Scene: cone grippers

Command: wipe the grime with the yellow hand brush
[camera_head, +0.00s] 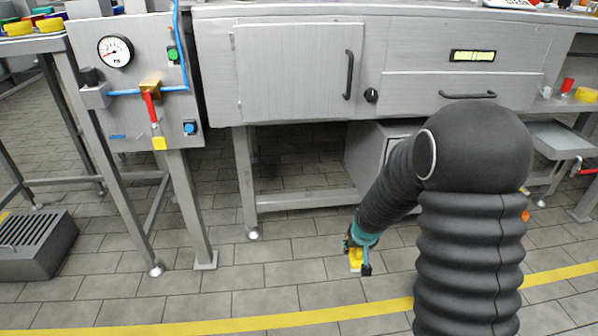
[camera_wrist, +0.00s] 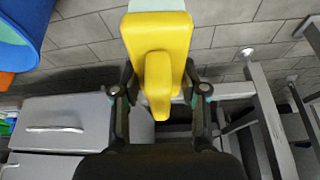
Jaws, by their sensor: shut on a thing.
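The yellow hand brush (camera_wrist: 165,45) is in my gripper (camera_wrist: 160,88). In the wrist view its yellow handle lies between the two dark fingers, with a pale edge at the top of the picture. In the head view the brush (camera_head: 356,260) is a small yellow patch at the end of my arm, above the tiled floor and in front of the steel bench. My gripper (camera_head: 357,254) is shut on it there, partly hidden by its own teal and dark parts. I cannot make out any grime in either view.
A steel bench (camera_head: 290,75) with doors and handles stands ahead. A panel (camera_head: 130,125) with a gauge, red lever and buttons stands at left. A grey slatted box (camera_head: 35,245) is on the floor at far left. A yellow line (camera_head: 260,322) crosses the open floor in front.

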